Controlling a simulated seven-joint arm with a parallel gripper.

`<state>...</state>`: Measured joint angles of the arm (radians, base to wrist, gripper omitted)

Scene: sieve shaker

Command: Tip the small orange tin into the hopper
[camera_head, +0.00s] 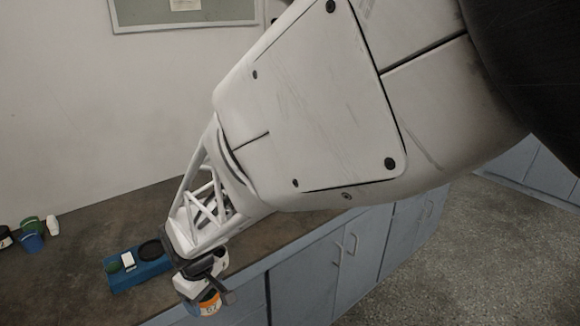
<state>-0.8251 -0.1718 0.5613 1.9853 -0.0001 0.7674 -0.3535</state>
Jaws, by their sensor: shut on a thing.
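The small orange tin (208,304) shows at the lower middle, with a pale label and dark marks on its side. My gripper (207,290) is shut on it from above and hides its upper part. The tin is near the counter's front edge, to the right of a blue unit (142,279). That unit has a green round part, a small white part and a black round part (151,249) on top. My arm covers some of its right end. I cannot tell which part is the hopper.
A dark jar (5,238), a blue cup (32,242), a green cup (30,224) and a small white thing (53,225) stand at the far left of the dark counter (90,230). The counter between them and the blue unit is clear. Blue-grey cabinets (345,260) are below.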

